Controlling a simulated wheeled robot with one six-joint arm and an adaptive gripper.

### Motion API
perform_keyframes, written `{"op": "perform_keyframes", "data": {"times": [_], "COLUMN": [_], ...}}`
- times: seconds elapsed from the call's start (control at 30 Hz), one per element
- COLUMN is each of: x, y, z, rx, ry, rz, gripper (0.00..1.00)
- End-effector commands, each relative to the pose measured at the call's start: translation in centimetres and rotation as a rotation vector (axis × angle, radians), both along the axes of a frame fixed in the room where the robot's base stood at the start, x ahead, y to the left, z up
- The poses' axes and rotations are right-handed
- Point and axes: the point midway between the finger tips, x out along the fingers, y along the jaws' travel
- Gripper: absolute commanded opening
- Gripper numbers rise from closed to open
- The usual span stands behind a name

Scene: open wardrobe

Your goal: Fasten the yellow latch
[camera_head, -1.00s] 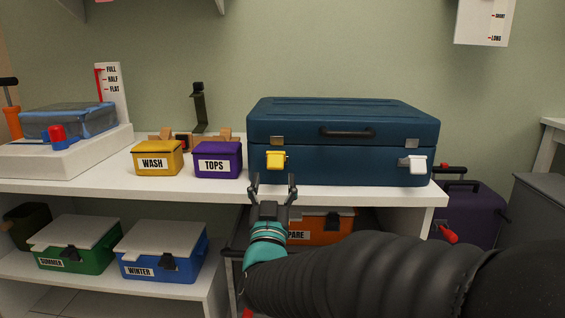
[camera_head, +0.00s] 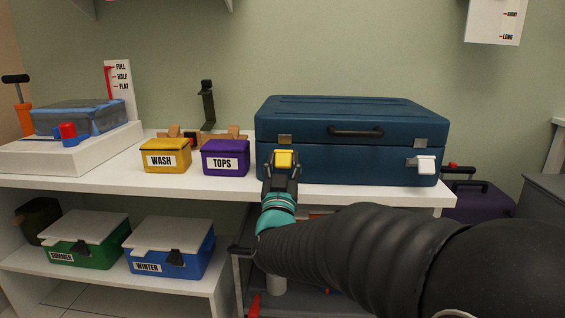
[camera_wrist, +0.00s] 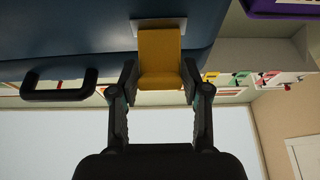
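The yellow latch (camera_head: 284,159) hangs on the front of the blue suitcase (camera_head: 360,165), low at its left side. A metal catch plate (camera_head: 285,140) sits above it on the lid, with a small gap between. My gripper (camera_head: 282,165) is at the latch, one finger on each side. In the wrist view the latch (camera_wrist: 160,58) fills the space between the fingertips of my gripper (camera_wrist: 159,76), which look closed in against its sides. The lid is down. A white latch (camera_head: 425,165) is at the case's right side, below its own plate.
The case stands on a white shelf (camera_head: 120,188), near its front edge. The purple TOPS box (camera_head: 226,158) is close to the left, with the yellow WASH box (camera_head: 166,156) beyond. A black handle (camera_head: 355,131) sticks out from the lid.

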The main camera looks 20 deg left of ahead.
Motion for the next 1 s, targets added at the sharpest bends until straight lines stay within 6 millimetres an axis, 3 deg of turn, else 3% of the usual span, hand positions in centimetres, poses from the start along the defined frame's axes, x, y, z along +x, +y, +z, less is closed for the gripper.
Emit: {"op": "perform_keyframes", "data": {"times": [0.47,0.73,1.0], "x": [0.0,0.5,1.0], "y": [0.1,0.2,0.3], "z": [1.1,2.7,2.7], "rx": [-0.019,-0.066,-0.112], "ry": [0.082,0.283,0.471], "rz": [0.0,0.001,0.002], "gripper": [0.12,0.12,0.12]}}
